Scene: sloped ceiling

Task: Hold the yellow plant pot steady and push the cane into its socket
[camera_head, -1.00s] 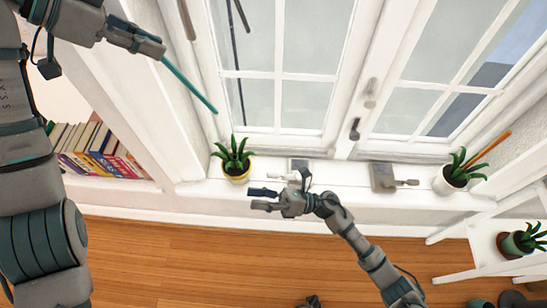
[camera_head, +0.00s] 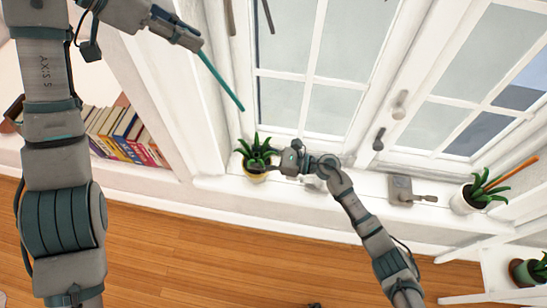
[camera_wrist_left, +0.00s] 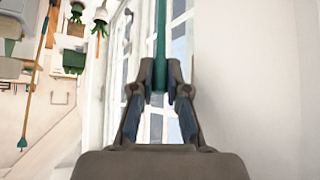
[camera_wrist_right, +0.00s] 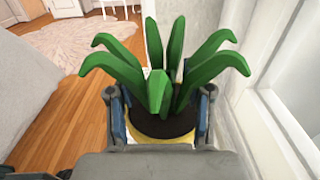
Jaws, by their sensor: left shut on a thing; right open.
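The yellow plant pot (camera_head: 257,177) with a green spiky plant stands on the white windowsill. In the right wrist view its yellow rim (camera_wrist_right: 160,141) and dark soil show below the leaves. My right gripper (camera_head: 277,165) is open at the pot's right side, its fingers on either side of the pot in the wrist view; leaves partly cover them. My left gripper (camera_head: 195,44) is shut on the teal cane (camera_head: 222,82), which slants down to the right. Its lower tip is above the plant, apart from it. The cane also shows in the left wrist view (camera_wrist_left: 161,35). I cannot make out the socket.
A white pot (camera_head: 467,200) with a plant and an orange cane stands at the sill's right. A grey metal fitting (camera_head: 401,190) lies between the pots. Paned windows (camera_head: 310,80) rise behind the sill. Books (camera_head: 125,135) fill a shelf at left.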

